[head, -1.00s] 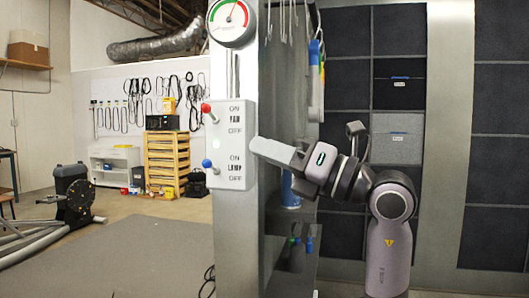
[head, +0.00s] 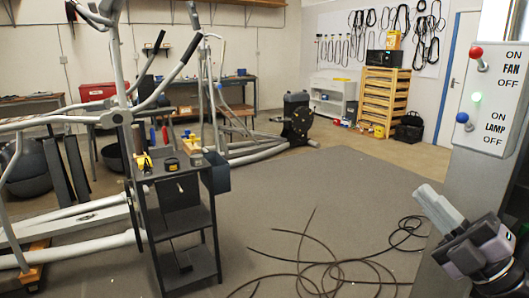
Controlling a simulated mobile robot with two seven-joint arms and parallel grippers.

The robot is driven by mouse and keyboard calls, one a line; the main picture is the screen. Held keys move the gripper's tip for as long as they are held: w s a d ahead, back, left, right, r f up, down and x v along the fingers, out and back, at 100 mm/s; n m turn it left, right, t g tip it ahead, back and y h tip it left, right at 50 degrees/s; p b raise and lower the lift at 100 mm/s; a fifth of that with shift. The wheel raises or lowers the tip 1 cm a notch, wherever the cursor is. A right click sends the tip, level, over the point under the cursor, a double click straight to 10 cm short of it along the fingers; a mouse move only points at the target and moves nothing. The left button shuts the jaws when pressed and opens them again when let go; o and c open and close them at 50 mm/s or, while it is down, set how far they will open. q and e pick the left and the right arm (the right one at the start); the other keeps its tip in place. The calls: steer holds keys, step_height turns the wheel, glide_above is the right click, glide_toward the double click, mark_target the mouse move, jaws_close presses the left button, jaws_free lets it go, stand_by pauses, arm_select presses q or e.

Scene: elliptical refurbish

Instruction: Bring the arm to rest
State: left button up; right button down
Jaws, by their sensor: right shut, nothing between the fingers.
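My right gripper (head: 430,200) is at the lower right of the head view. Its pale fingers are together with nothing between them, and they point up and to the left. It is below the white switch panel (head: 504,92), apart from it in the picture. The wrist behind it runs off toward the lower right corner, and the rest of the right arm is out of view. My left gripper is not in view.
A dark tool cart (head: 185,215) stands left of centre by an elliptical frame (head: 70,225). Loose cables (head: 335,262) lie on the grey mat (head: 330,190).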

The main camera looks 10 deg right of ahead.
step_height(320, 180, down, 24)
steer(key=s+a+m+g+h+p, duration=0.1)
steer(key=a+m+g+h+p, duration=0.15)
steer(key=m+h, duration=1.2)
steer(key=s+a+f+m+g+y, duration=0.2)
steer(key=s+a+f+m+g, duration=0.1)
steer(key=s+f, duration=0.3)
steer(key=s+a+f+m+g+y, duration=0.1)
steer(key=s+a+f+m+g, duration=0.2)
steer(key=s+f, duration=0.4)
step_height(320, 180, down, 4)
steer(key=shift+a+r+m+g+y+p, duration=0.25)
steer(key=shift+a+m+g+y+p, duration=0.1)
steer(key=shift+a+g, duration=0.5)
steer(key=shift+d, duration=0.15)
